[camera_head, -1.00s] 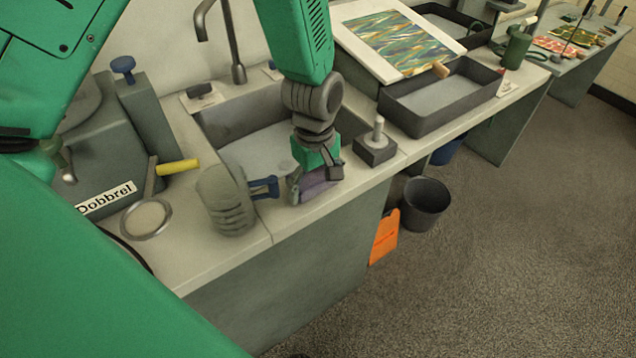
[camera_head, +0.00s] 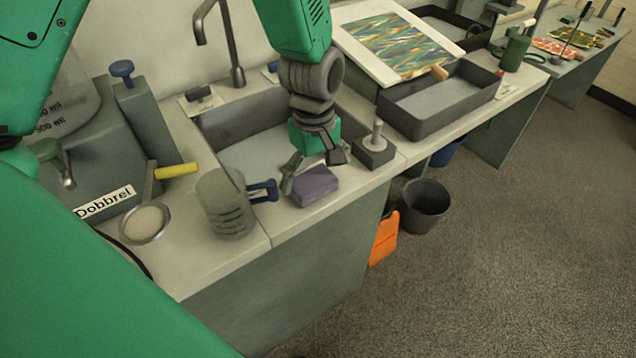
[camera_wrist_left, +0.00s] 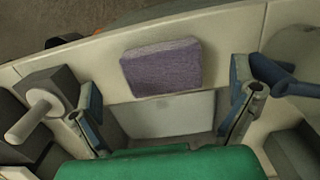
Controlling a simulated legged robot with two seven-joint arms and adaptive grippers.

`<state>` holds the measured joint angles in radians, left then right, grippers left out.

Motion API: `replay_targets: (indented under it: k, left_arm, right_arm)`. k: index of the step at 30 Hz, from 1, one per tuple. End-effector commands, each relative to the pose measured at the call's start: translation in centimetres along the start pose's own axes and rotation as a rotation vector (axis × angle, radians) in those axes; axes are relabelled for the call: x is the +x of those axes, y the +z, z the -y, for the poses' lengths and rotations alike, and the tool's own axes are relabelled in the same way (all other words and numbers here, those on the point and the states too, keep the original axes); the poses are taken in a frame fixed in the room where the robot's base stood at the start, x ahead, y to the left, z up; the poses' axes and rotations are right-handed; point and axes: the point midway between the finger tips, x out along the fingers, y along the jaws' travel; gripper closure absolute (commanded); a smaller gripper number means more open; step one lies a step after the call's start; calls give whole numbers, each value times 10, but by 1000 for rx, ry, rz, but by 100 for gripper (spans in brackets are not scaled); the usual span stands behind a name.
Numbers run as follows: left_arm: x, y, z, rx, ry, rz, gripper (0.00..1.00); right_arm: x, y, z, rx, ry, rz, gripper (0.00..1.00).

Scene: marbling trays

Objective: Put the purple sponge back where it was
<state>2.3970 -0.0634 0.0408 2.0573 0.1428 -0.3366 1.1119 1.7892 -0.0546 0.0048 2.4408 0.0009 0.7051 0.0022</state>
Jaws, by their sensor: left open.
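The purple sponge (camera_head: 316,186) lies flat on the pale counter, on the strip between the sink (camera_head: 262,148) and the counter's front edge. My left gripper (camera_head: 314,168) is open just above and behind the sponge, apart from it. In the left wrist view the sponge (camera_wrist_left: 162,67) lies beyond the two spread fingertips (camera_wrist_left: 168,95), with nothing between them but the view of the counter and sink. My right gripper does not show.
A grey block with an upright peg (camera_head: 374,150) stands close right of the gripper. A grey ribbed cylinder (camera_head: 224,203) with a blue-handled piece (camera_head: 262,190) stands left of the sponge. A dark tray (camera_head: 440,98) is farther right. A bin (camera_head: 425,205) stands on the floor.

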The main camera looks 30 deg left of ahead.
Motion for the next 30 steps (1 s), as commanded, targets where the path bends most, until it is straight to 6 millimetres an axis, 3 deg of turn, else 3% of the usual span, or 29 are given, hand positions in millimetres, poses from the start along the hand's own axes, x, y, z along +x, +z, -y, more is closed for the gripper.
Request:
replay_targets:
  k: [1,6,12,30]
  left_arm:
    - [-14,0,-1,0,3,-2,0]
    - [-48,0,-1,2,2,-2,0]
    - [-71,0,-1,0,0,0,0]
    - [-76,0,0,0,-2,1,0]
  right_arm:
    - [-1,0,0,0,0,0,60]
    - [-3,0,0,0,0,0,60]
    - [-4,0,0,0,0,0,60]
    - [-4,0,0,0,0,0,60]
